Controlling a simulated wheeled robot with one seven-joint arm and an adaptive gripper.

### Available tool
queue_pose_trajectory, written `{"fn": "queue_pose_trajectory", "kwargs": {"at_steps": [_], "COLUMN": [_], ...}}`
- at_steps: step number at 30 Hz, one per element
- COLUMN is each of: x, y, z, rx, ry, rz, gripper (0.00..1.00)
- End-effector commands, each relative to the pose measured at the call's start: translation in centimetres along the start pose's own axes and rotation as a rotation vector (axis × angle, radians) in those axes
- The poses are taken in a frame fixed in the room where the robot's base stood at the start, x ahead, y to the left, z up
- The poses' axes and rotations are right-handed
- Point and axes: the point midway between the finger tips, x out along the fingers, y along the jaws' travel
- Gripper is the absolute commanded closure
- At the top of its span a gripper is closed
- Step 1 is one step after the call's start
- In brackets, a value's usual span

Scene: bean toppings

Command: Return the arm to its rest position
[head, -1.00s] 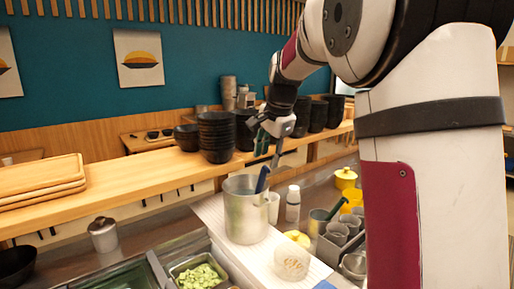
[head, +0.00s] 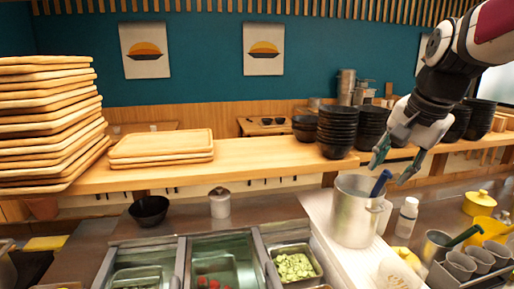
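My gripper (head: 391,169) hangs at the right of the head view, above and just right of the metal pot. Its two fingers are spread apart with nothing between them. The metal pot (head: 352,218) stands upright on the white board, with a blue-handled utensil (head: 380,183) leaning out of its rim. The utensil handle is close to the fingers in the picture; I cannot tell whether they touch. My arm enters from the upper right corner, bent down toward the counter.
A wooden shelf (head: 260,156) runs across, bearing tall stacks of wooden trays (head: 45,120) and black bowls (head: 337,130). Below are a green topping container (head: 296,267), a white bottle (head: 407,217), a yellow pot (head: 480,203) and a lidded canister (head: 220,203).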

Motion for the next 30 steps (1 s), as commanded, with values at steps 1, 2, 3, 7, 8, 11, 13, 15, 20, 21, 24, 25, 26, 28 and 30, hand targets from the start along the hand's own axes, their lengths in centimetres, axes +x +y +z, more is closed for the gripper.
{"fn": "queue_pose_trajectory", "kwargs": {"at_steps": [1, 2, 3, 7, 8, 11, 13, 15, 20, 21, 24, 25, 26, 28, 30], "x": [-1.0, -1.4, -1.9, -3.0, -3.2, -3.3, -3.2, -3.0, -2.5, -2.4, -2.3, -2.3, -2.3, -2.3, -2.3], "y": [0.8, 1.3, 2.1, 4.7, 5.4, 7.8, 9.4, 10.7, 12.6, 12.9, 13.1, 13.1, 13.1, 13.1, 13.1], "z": [2.2, 3.4, 4.9, 9.8, 10.9, 14.2, 16.1, 17.6, 19.5, 19.7, 19.9, 19.9, 19.9, 19.9, 19.9], "rx": [-0.081, -0.13, -0.197, -0.416, -0.467, -0.63, -0.731, -0.815, -0.934, -0.947, -0.962, -0.963, -0.963, -0.961, -0.96], "ry": [-0.001, 0.0, 0.0, 0.01, 0.014, 0.026, 0.036, 0.045, 0.059, 0.061, 0.062, 0.062, 0.062, 0.061, 0.061], "rz": [-0.012, -0.015, -0.018, -0.029, -0.029, -0.029, -0.025, -0.021, -0.01, -0.009, -0.007, -0.007, -0.007, -0.007, -0.007], "gripper": [0.61, 0.61, 0.61, 0.61, 0.61, 0.61, 0.61, 0.61, 0.61, 0.61, 0.61, 0.61, 0.61, 0.61, 0.61]}}
